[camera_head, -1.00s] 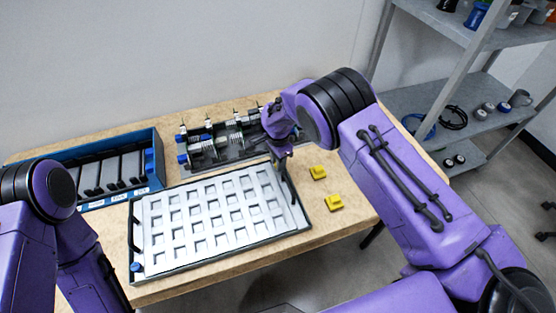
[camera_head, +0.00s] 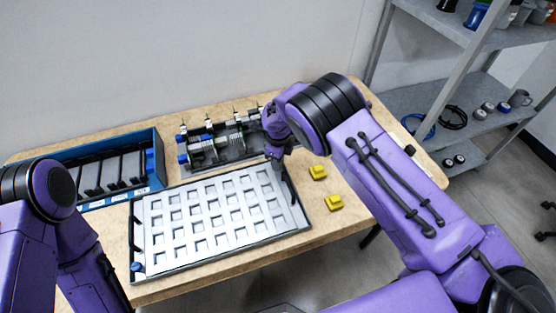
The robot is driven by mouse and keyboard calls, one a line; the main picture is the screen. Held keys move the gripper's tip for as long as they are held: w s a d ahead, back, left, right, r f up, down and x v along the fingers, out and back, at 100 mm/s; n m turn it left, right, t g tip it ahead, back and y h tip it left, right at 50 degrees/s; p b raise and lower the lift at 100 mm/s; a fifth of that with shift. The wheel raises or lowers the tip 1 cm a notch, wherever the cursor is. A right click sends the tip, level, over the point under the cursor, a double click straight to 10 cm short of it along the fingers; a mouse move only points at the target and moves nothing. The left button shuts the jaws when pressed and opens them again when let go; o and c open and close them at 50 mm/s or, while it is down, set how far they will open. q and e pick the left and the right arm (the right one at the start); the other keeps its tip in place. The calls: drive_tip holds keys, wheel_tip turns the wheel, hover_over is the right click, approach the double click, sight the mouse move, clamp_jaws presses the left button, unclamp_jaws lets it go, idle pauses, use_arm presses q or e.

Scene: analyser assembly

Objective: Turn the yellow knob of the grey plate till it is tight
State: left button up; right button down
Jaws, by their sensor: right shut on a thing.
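The grey plate (camera_head: 222,238) lies flat on the table, a wide tray with rows of square pockets and a dark rim. My right gripper (camera_head: 278,157) is at its far right corner, pointing down. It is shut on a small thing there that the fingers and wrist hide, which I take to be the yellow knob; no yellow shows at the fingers. How tight it is cannot be seen. A blue knob (camera_head: 136,267) shows at the plate's near left corner. My left arm is at the left edge, its gripper out of view.
Two yellow blocks (camera_head: 318,172) (camera_head: 334,202) lie right of the plate, near my right forearm. An assembly with rods and blue parts (camera_head: 190,158) stands behind the plate. A blue crate with dark dividers (camera_head: 158,172) is at the back left. A metal shelf (camera_head: 425,98) stands at the right.

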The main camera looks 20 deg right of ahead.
drive_tip(key=m, duration=0.3)
drive_tip(key=shift+w+r+m, duration=0.3)
drive_tip(key=shift+r+m, duration=0.05)
drive_tip(key=shift+m, duration=1.85)
drive_tip(key=c, duration=0.9)
unclamp_jaws()
drive_tip(key=shift+s+f, duration=0.15)
drive_tip(key=shift+s, duration=0.05)
